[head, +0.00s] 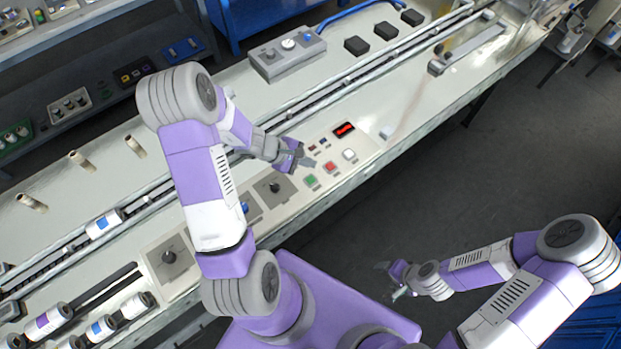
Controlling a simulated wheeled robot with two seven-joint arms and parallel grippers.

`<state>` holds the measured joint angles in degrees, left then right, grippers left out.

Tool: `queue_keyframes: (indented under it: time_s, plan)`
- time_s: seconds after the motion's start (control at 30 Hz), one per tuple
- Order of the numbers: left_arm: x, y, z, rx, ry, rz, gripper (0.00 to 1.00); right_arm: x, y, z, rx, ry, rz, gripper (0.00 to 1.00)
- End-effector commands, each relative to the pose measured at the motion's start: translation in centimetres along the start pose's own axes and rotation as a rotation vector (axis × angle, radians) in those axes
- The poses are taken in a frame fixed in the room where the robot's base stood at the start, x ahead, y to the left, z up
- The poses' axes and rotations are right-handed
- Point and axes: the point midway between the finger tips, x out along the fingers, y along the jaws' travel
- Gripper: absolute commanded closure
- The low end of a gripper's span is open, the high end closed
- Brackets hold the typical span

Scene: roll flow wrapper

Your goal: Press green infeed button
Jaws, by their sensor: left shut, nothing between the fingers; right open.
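The green button (311,181) is on the control panel along the front edge of the long machine table. A red button (330,167) and a white button (349,155) sit in a row to its right. My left gripper (308,163) is shut and empty, just above the green button in the picture. I cannot tell its exact height over the panel or any contact. My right gripper (389,280) is open and empty, off to the right over the floor, away from the machine table.
A red display (345,130) and small buttons lie behind the row. A black knob (274,188) is left of the green button. Conveyor rails (310,102) run behind the panel. A grey box with knobs (288,52) stands at the back. Open floor (480,180) lies right of the table.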

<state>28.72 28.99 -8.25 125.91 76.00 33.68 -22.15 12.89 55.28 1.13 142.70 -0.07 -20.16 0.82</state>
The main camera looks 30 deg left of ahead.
Motion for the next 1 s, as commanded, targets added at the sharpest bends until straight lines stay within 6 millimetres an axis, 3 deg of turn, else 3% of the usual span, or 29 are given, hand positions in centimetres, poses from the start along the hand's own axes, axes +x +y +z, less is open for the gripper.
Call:
queue_keyframes:
  time_s: [0.57, 1.0]
  plan:
    - [0.2, 0.2, -0.5, -0.013, 0.0, 0.022, 1.0, 0.4, 0.2, 0.0, 0.0, 0.001, 0.0, 0.35]
    - [4.1, -2.5, -3.2, -0.013, 0.0, 0.022, 1.0, 4.2, 1.6, -0.2, 0.0, 0.0, 0.0, 0.35]
